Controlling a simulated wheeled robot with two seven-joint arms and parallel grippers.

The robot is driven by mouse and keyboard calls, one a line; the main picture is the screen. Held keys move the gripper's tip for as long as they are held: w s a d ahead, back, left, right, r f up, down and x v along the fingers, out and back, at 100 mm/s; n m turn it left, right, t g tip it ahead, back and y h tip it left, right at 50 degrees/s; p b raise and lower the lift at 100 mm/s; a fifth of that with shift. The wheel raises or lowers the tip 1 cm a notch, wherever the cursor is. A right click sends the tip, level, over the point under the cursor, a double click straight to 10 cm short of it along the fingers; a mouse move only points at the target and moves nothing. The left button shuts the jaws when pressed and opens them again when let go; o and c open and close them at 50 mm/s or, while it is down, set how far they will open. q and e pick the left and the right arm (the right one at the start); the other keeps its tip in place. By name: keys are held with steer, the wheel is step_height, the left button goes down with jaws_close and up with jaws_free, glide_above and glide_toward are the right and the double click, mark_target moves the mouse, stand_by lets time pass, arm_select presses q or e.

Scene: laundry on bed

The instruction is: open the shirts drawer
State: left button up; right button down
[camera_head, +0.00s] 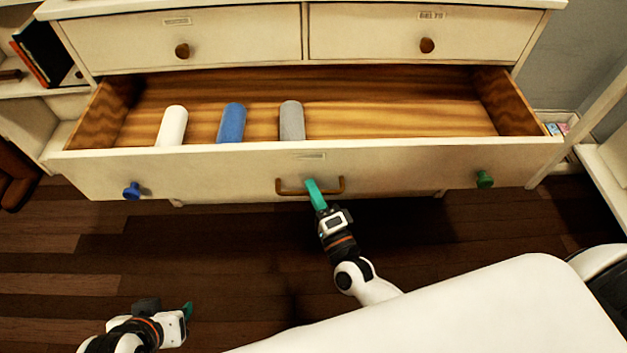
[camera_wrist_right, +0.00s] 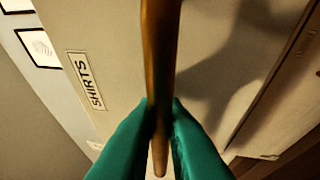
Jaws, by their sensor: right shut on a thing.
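The shirts drawer (camera_head: 400,164) is a wide cream drawer that stands pulled out from the dresser. Its "SHIRTS" label (camera_wrist_right: 86,80) shows in the right wrist view. A brass bar handle (camera_head: 338,187) is at the middle of its front, and it also shows in the right wrist view (camera_wrist_right: 160,50). My right gripper (camera_head: 314,190) is shut on this handle, with a green finger on each side of it. Inside the drawer lie a white roll (camera_head: 172,126), a blue roll (camera_head: 231,123) and a grey roll (camera_head: 292,121). My left gripper (camera_head: 188,311) is low at the left, away from the drawer; its opening cannot be made out.
The drawer front also has a blue knob (camera_head: 132,191) and a green knob (camera_head: 485,179). Two shut upper drawers with round knobs (camera_head: 182,50) are above. Shelves stand on both sides. Dark wooden floor (camera_head: 230,260) is clear in front of the drawer.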

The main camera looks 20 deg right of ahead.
arm_select(q)
steer(key=shift+s, duration=0.1)
arm_select(e)
steer(key=shift+s, duration=0.1)
steer(key=c, duration=1.5)
jaws_free()
steer(key=shift+s, duration=0.1)
arm_select(q)
steer(key=s, duration=0.1)
steer(key=s+g, duration=0.1)
steer(key=s+a+g+p, duration=0.1)
steer(key=shift+s+f+y, duration=0.3)
steer(key=shift+s+f, duration=0.05)
arm_select(e)
steer(key=v, duration=1.2)
steer(key=shift+f, duration=0.15)
